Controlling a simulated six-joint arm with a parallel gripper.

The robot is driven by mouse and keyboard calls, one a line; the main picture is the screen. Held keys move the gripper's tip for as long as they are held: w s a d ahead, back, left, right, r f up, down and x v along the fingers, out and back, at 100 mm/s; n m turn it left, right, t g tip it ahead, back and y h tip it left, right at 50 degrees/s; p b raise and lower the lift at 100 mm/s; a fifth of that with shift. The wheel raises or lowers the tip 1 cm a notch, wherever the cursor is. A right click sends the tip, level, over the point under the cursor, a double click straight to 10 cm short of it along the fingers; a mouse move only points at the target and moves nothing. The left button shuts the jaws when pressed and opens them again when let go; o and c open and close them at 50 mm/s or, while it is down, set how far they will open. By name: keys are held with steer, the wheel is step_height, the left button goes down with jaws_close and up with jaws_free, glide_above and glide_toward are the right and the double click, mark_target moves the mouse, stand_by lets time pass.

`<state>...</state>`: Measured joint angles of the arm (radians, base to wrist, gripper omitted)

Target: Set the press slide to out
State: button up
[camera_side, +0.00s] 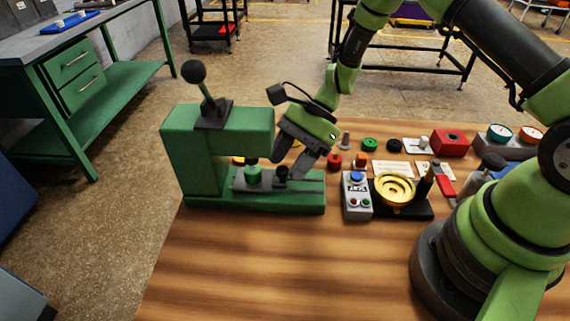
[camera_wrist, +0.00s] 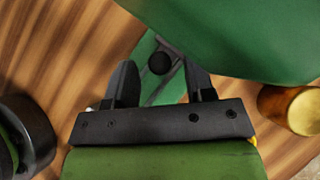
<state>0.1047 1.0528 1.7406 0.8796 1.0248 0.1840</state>
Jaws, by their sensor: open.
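The green press (camera_side: 178,150) stands at the left of the wooden table, its lever with a black ball up on top. The press slide (camera_side: 241,184) lies low on the press base. It carries a green piece (camera_side: 253,174) under the press head and a black knob (camera_side: 282,172) towards the right end. My gripper (camera_side: 287,168) is open and points down at the knob, one finger on each side. In the wrist view the knob (camera_wrist: 160,64) shows between the fingers of my gripper (camera_wrist: 158,73), with gaps on both sides. I cannot tell the exact finger height.
The press head (camera_wrist: 235,35) is close beside the fingers in the wrist view. A brass cylinder (camera_wrist: 291,108) is at its right. A grey button box (camera_side: 357,195) and a gold dish (camera_side: 394,188) stand right of the press. The table front is clear.

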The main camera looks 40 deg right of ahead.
steer(key=shift+a+f, duration=0.5)
jaws_close()
steer(key=s+d, duration=0.7)
steer(key=shift+s+d, duration=0.25)
jaws_free()
steer(key=shift+r, duration=0.1)
steer(key=v, duration=0.9)
steer(key=shift+d+r, duration=0.25)
steer(key=shift+d, duration=0.05)
